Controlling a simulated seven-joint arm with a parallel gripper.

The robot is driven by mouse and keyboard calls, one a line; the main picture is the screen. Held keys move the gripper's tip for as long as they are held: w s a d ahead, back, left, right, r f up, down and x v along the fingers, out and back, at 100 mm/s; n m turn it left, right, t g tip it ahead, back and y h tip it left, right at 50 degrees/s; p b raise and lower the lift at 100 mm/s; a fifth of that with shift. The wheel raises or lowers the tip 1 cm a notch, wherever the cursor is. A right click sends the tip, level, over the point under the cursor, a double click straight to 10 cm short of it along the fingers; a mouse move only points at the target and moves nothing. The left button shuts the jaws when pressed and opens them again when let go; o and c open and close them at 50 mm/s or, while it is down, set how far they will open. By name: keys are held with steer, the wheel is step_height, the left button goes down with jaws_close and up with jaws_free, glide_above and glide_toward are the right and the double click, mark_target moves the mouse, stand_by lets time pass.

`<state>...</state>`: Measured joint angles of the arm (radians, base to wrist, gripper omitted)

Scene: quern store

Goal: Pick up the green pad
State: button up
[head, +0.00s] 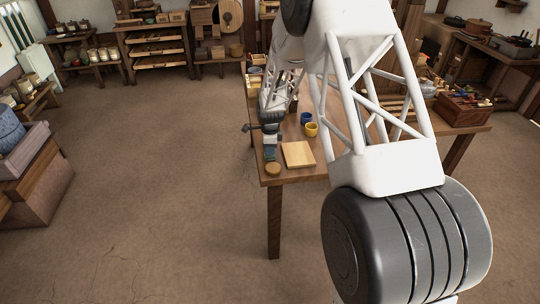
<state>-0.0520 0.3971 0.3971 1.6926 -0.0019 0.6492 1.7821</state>
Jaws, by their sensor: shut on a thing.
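My gripper (270,131) is small in the head view, low over the near left part of the wooden table (320,172). It is shut on a small greenish piece, which looks like the green pad (270,140). The fingers and the grip are too small to see clearly. I cannot tell whether the pad is clear of the tabletop. A dark blue-grey block (270,153) shows just in front of the pad, and I cannot tell whether they touch.
A round tan piece (273,169) lies near the table's front left corner, beside a pale wooden board (298,154). A wooden box (463,110) stands at the right. My arm hides much of the table.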

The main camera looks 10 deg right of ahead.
steer(key=shift+r, duration=0.15)
jaws_close()
steer(key=shift+r, duration=0.5)
steer(key=shift+s+r, duration=0.2)
steer(key=shift+r, duration=0.4)
steer(key=shift+s+r, duration=0.2)
steer(key=shift+r, duration=0.4)
steer(key=s+r, duration=0.1)
steer(key=s, duration=1.4)
steer(key=shift+d+r, duration=0.15)
steer(key=shift+d, duration=0.25)
steer(key=shift+s, duration=0.1)
steer(key=shift+o, duration=1.4)
jaws_free()
steer(key=c, duration=0.3)
steer(key=w+r, duration=0.4)
steer(key=w, duration=0.4)
steer(key=shift+w+a, duration=0.15)
steer(key=shift+a, duration=0.25)
